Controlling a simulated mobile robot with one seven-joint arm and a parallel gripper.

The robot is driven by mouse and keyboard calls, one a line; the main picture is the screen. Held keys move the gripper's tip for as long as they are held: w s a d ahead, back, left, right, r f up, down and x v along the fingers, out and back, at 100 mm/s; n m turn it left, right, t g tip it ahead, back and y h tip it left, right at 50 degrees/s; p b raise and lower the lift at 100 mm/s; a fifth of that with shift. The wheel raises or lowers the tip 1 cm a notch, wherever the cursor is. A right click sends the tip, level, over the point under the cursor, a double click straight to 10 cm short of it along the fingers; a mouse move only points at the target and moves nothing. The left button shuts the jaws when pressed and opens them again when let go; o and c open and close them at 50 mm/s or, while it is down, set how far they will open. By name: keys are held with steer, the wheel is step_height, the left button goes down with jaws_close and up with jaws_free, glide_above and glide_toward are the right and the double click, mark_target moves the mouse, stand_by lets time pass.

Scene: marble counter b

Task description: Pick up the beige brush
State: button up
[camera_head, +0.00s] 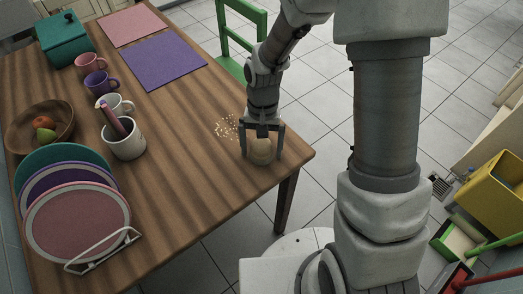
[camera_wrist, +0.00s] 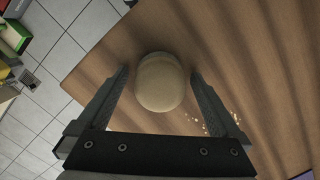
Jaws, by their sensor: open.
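The beige brush (camera_head: 262,151) is a rounded, pale tan thing on the wooden table near its right corner. My gripper (camera_head: 263,154) is open and points down over it, with one finger on each side. In the wrist view the brush (camera_wrist: 162,82) lies between the two fingertips of my gripper (camera_wrist: 160,78). Gaps show between the brush and both fingers there. Only its rounded top shows; any bristles underneath are hidden.
Pale crumbs (camera_head: 227,127) lie on the table (camera_head: 190,190) beside the brush. A plate rack (camera_head: 100,250) with plates, several mugs (camera_head: 123,140), a fruit bowl (camera_head: 20,132) and placemats (camera_head: 160,61) stand farther left. A green chair (camera_head: 242,38) is at the far edge.

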mark_target(263, 141)
steer(key=c, duration=1.3)
steer(key=shift+r, duration=0.5)
steer(key=r+p, duration=0.1)
steer(key=r, duration=0.1)
steer(key=w+r, duration=0.1)
steer(key=r, duration=0.1)
steer(key=shift+d+p, duration=0.2)
steer(key=shift+p, duration=0.15)
steer(key=w+d+r, duration=0.1)
steer(key=w+r, duration=0.1)
steer(key=w, duration=0.1)
steer(key=w+d+r+p, duration=0.1)
steer(key=w+d+r, duration=0.1)
steer(key=w, duration=0.1)
steer(key=w+d+r, duration=0.2)
steer(key=w, duration=0.1)
steer(key=shift+w+p, duration=0.2)
steer(key=shift+p, duration=0.2)
steer(key=o, duration=0.8)
steer(key=c, duration=0.6)
steer(key=shift+a, duration=0.1)
steer(key=shift+c, duration=0.2)
